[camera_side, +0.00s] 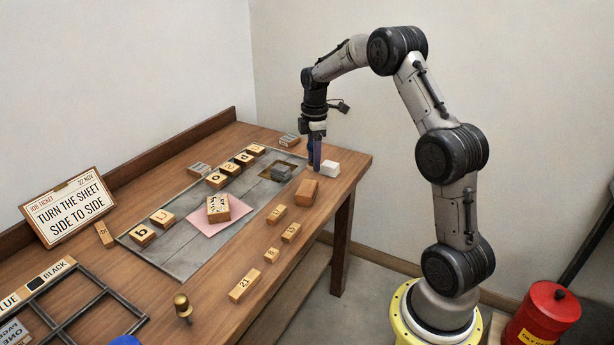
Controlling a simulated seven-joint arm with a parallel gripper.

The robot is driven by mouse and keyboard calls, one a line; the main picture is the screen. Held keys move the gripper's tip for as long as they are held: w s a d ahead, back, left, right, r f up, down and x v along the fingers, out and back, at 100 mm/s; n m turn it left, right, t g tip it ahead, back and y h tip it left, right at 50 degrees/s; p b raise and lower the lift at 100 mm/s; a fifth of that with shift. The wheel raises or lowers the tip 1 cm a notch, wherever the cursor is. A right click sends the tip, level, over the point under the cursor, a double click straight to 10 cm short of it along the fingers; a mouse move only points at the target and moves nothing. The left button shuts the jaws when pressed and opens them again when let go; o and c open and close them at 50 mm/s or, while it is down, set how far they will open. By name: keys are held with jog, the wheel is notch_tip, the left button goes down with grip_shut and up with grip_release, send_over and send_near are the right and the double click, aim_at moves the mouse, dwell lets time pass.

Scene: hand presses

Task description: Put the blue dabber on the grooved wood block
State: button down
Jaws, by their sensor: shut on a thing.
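My gripper (314,164) points down near the table's far right corner, beside a white block. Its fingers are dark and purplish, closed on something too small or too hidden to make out. A rounded blue thing (125,341) is cut off by the bottom edge of the picture; I cannot tell whether it is the blue dabber. A plain brown wood block (304,193) lies in front of my gripper; I cannot make out a groove in it.
A grey slab (180,252) carries letter blocks and a pink sheet (219,222) with a lettered block on it. Several small wood pieces lie along the front. A brass-topped knob (182,303) stands near the front edge, beside a dark frame (83,311). A job ticket sign (66,206) stands at left.

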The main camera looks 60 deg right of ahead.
jog(key=w+f, duration=0.1)
jog(key=w+d+f, duration=0.1)
jog(key=f, duration=0.1)
jog(key=w+d+f, duration=0.1)
jog(key=f, duration=0.1)
jog(key=shift+w+d+f, duration=0.1)
jog(key=shift+w+f, duration=0.05)
jog(key=shift+w, duration=0.1)
jog(key=shift+f, duration=1.45)
jog(key=shift+f, duration=0.1)
jog(key=shift+c, duration=1.7)
grip_release()
